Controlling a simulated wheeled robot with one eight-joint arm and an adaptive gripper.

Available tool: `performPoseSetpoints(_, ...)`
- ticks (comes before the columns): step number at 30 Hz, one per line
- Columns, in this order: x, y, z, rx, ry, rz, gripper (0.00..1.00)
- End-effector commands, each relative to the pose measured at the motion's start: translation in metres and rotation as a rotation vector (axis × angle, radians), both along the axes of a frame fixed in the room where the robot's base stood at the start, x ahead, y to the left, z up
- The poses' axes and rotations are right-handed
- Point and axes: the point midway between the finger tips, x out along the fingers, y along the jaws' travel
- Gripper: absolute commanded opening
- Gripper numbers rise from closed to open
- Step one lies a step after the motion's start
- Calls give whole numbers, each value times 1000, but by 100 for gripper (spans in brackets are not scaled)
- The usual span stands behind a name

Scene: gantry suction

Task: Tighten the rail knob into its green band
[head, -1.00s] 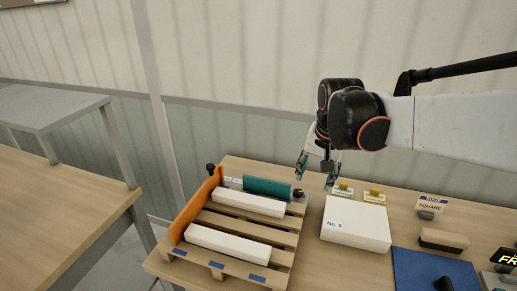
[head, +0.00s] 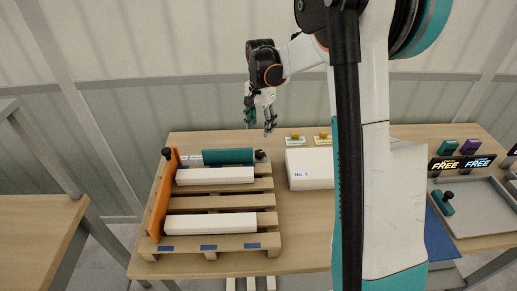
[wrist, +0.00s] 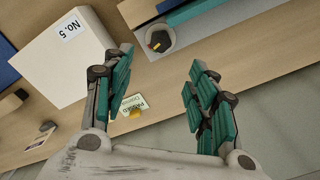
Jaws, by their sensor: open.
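A black knob (head: 260,154) sits at the right end of the teal bar (head: 228,156) on the pallet. The wrist view shows a dark knob (wrist: 159,41) on a round grey base beside the teal bar (wrist: 190,10). A second black knob (head: 167,153) tops the far end of the orange board (head: 163,195). I cannot tell from the labels which is the rail knob, and no green band is readable. My gripper (head: 260,126) is open and empty, above and apart from the knob at the bar's end. Its teal fingers (wrist: 160,82) show spread in the wrist view.
The pallet (head: 222,242) carries two white bars (head: 215,175). A white box marked No. 5 (head: 309,170) stands to its right, with small yellow-topped tags (head: 295,137) behind. A grey tray (head: 487,210) lies at the far right. My arm hides part of the table.

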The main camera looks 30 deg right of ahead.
Motion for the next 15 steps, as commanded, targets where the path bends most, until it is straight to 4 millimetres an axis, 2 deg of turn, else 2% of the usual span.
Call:
performPoseSetpoints(1, 0, 0, -12, 0, 0, 0, 53)
performPoseSetpoints(9, 0, 0, -66, 0, -1, 1, 53)
performPoseSetpoints(15, 0, 0, -98, 0, -1, 2, 53)
